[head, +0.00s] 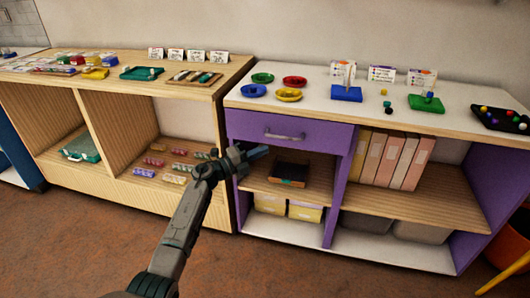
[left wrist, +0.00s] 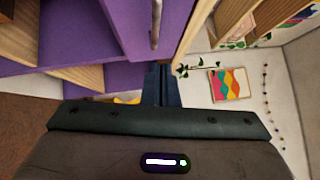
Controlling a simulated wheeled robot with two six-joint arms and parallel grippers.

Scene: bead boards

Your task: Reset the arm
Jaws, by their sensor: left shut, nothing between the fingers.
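My left gripper (head: 258,152) shows in the head view, in front of the purple cabinet (head: 345,185) and just below its drawer. Its fingers are together and hold nothing. In the left wrist view the shut fingers (left wrist: 161,84) point away from the camera, with the purple cabinet (left wrist: 75,35) at the upper left. The left arm (head: 185,225) reaches up from the bottom of the head view. My right gripper is in neither view.
The purple drawer (head: 285,133) has a metal handle (head: 284,136) close to the gripper. A dark tray (head: 290,173) sits on the shelf below. The white top (head: 310,95) holds coloured dishes, a blue board (head: 346,94) and a green board (head: 426,103). Open floor (head: 75,240) lies in front.

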